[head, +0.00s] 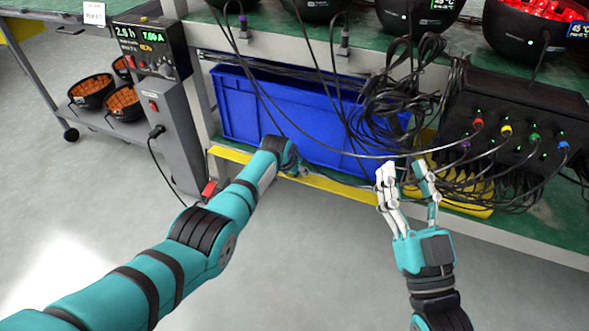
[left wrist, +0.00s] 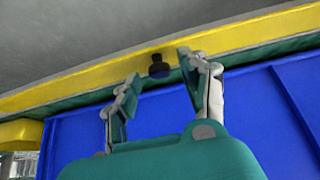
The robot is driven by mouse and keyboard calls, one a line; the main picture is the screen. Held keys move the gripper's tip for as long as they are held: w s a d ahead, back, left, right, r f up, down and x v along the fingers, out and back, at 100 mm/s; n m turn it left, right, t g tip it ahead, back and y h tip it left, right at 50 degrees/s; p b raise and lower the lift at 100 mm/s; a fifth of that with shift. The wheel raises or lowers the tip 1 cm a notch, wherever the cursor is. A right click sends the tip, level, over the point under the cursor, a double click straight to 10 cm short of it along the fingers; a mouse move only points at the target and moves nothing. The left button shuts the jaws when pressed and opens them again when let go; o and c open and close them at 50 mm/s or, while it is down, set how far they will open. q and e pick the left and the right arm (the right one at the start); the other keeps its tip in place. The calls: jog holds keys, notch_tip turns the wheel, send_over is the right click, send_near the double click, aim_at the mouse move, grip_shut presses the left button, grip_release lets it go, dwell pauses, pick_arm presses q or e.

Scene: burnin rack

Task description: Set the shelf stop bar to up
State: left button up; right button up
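The shelf stop bar (head: 340,188) is a long yellow bar along the front edge of the lower shelf, in front of a blue crate (head: 250,112). In the left wrist view, the yellow bar (left wrist: 85,80) crosses the picture and carries a black knob (left wrist: 159,67). My left gripper (head: 299,168) is at the bar, its fingers mostly hidden by the wrist in the head view. In the left wrist view, its fingers (left wrist: 158,72) are spread on either side of the knob, with gaps; contact is unclear. My right gripper (head: 405,178) is open and empty, in front of the shelf.
Black cables (head: 400,110) hang between the crate and a black box (head: 520,125) with coloured plugs. A grey power unit (head: 155,50) stands at the left post, its cable reaching the floor. A cart (head: 95,112) with bowls stands at left. The foreground floor is open.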

pick_arm(q)
jog(key=shift+r, duration=0.1)
jog(key=shift+s+a+r, duration=0.1)
jog(key=shift+s+r, duration=0.05)
jog(key=shift+r, duration=0.25)
jog(key=v, duration=1.1)
jog(key=shift+s+f, duration=0.1)
jog(key=shift+f, duration=0.1)
